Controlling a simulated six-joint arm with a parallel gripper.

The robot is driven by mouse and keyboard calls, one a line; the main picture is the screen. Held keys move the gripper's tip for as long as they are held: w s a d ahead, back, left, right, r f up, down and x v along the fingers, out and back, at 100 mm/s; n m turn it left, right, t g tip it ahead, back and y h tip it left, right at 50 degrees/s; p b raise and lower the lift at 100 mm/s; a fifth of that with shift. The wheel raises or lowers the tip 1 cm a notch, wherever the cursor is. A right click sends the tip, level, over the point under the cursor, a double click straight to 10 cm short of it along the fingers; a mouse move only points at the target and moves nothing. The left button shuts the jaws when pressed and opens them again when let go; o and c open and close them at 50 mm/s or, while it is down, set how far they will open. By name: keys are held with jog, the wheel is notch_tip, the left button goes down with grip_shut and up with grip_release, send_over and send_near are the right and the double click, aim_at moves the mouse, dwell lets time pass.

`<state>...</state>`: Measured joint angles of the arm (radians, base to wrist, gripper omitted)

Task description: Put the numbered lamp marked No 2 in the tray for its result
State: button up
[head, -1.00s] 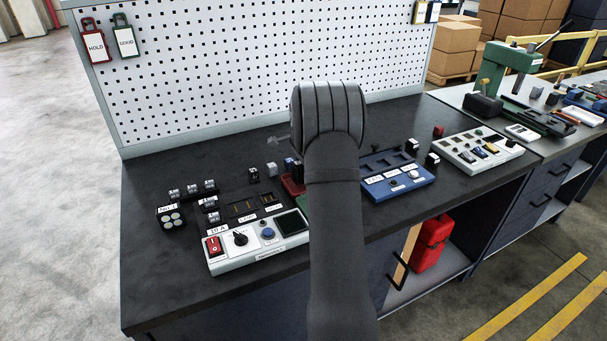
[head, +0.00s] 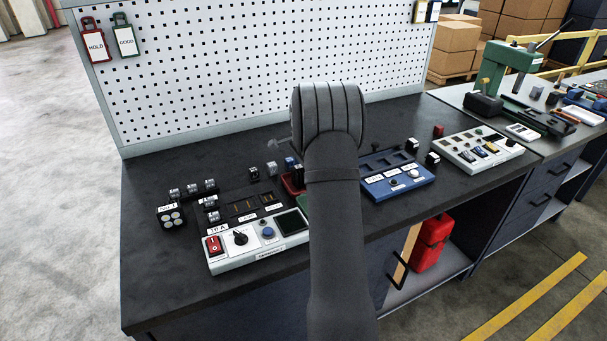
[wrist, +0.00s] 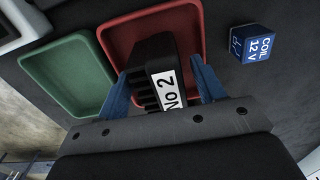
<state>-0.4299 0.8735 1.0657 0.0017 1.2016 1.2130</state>
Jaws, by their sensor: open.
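The numbered lamp (wrist: 167,88), a black ribbed block with a white "No 2" label, is in the wrist view. It lies between the two blue fingers of my gripper (wrist: 163,78), over the near part of the red tray (wrist: 112,38). The gripper is open around it. I cannot tell whether the lamp rests on the tray floor. The green tray (wrist: 65,75) is to the left of the red one and looks empty. In the head view my arm hides the gripper and most of the red tray (head: 292,186).
A blue cube marked "COIL 12 V" (wrist: 251,43) stands right of the red tray. A white test panel (head: 258,250) with a red switch, knob and blue button is left of my arm. A blue station (head: 398,182) is at the right. Several small blocks stand around.

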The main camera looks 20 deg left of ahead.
notch_tip(320, 180, up, 12)
jog(key=shift+f, duration=0.2)
jog(key=shift+f, duration=0.1)
jog(key=shift+f, duration=4)
